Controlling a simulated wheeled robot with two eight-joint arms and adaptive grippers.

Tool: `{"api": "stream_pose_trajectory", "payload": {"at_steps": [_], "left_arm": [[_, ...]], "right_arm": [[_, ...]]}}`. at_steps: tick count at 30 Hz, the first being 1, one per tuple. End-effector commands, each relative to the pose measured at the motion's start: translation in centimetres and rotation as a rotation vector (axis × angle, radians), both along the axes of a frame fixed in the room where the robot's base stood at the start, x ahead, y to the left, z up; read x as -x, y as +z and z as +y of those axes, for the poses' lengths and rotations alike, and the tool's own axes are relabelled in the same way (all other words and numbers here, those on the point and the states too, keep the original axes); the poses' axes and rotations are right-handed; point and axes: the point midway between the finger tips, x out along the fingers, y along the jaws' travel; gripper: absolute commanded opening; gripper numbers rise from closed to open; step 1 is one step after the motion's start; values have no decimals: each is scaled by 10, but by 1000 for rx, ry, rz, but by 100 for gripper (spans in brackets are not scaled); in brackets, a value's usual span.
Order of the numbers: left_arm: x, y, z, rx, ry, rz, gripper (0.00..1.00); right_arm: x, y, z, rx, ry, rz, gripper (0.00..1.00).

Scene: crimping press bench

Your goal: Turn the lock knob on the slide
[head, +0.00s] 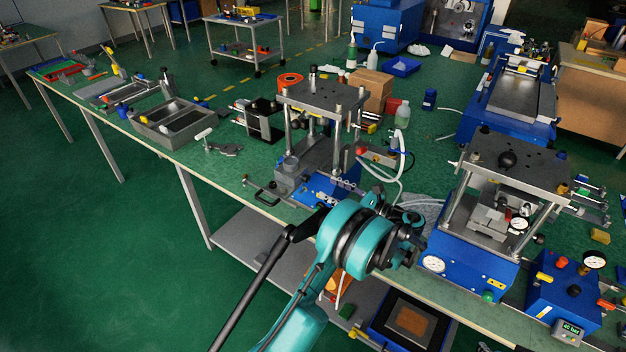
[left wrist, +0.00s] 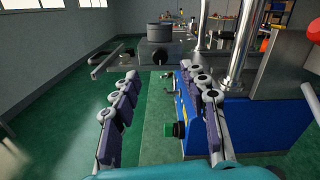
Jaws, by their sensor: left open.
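My left gripper (head: 332,192) reaches in beside the blue base of the middle press (head: 320,100). In the left wrist view its two fingers (left wrist: 158,74) stand wide apart with nothing between them. A dark knob with a green part (left wrist: 175,129) sticks out from the front side of the blue base (left wrist: 242,112), near the right finger and apart from the left one. Beyond the fingertips is a grey block with a round top (left wrist: 160,36), with a bar handle (left wrist: 106,64) at its left. I cannot tell which knob is the slide's lock knob. My right gripper is not in view.
A second press on a blue base (head: 465,265) stands close on the right, with a blue gauge box (head: 565,300) beside it. Pale hoses (head: 398,165) curve behind my gripper. A grey tray (head: 172,122) sits farther left. The bench's front edge is below my arm.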

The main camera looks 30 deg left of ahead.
Motion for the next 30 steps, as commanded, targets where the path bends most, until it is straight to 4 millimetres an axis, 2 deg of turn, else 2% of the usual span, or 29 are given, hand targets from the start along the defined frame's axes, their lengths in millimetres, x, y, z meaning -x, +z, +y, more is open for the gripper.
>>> {"api": "stream_pose_trajectory", "payload": {"at_steps": [12,17,24,25,30], "left_arm": [[-4,-2,63,2,3,-1,44],[-5,-1,73,2,1,-1,44],[-6,0,74,2,0,-1,44],[-6,0,74,2,0,-1,42],[-6,0,74,2,0,-1,0]], "right_arm": [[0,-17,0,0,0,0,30],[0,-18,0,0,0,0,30],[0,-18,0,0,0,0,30],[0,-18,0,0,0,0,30],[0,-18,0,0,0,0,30]]}}
